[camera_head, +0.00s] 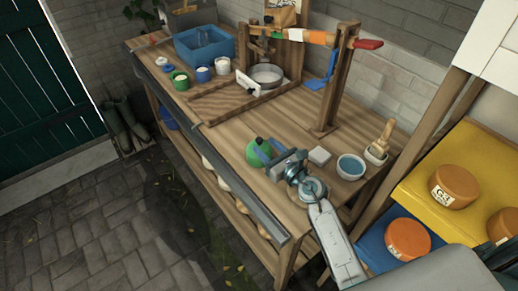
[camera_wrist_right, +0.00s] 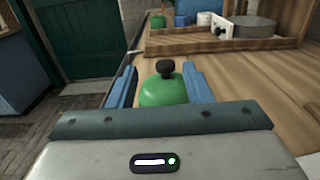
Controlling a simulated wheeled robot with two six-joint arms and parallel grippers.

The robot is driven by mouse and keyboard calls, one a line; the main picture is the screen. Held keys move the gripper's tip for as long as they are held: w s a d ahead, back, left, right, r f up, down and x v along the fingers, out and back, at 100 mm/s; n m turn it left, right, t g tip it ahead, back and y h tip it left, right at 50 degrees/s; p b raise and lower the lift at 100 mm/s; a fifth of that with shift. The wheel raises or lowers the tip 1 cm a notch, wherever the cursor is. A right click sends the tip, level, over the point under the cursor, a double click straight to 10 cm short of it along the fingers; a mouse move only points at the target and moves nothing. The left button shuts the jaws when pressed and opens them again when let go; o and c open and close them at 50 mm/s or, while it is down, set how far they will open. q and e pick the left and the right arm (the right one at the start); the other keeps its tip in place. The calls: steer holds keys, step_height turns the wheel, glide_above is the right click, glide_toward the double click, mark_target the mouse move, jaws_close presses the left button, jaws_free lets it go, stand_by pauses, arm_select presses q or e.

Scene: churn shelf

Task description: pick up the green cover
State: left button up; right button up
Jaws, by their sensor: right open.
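The green cover (camera_head: 254,155) is a rounded dome with a black knob. It is on the wooden bench near its front edge. My right gripper (camera_head: 268,151) is open at the cover, with its blue fingers partly hiding it in the head view. In the right wrist view the green cover (camera_wrist_right: 163,92) shows between the two open fingers, its black knob upright. A gap shows between the cover and the fingers there; I cannot tell whether either touches lower down. My left gripper is not in view.
A wooden frame (camera_head: 331,105) rises behind. Orange cheeses (camera_head: 408,239) lie on the right shelf. A blue tub (camera_head: 205,44) stands farther back.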

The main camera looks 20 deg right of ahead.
mark_target(262, 142)
steer(key=x, duration=0.5)
steer(key=shift+w+d+f, duration=0.25)
steer(key=shift+f, duration=0.05)
steer(key=shift+s+r, duration=0.1)
steer(key=shift+s, duration=0.05)
steer(key=shift+c, duration=0.3)
jaws_close()
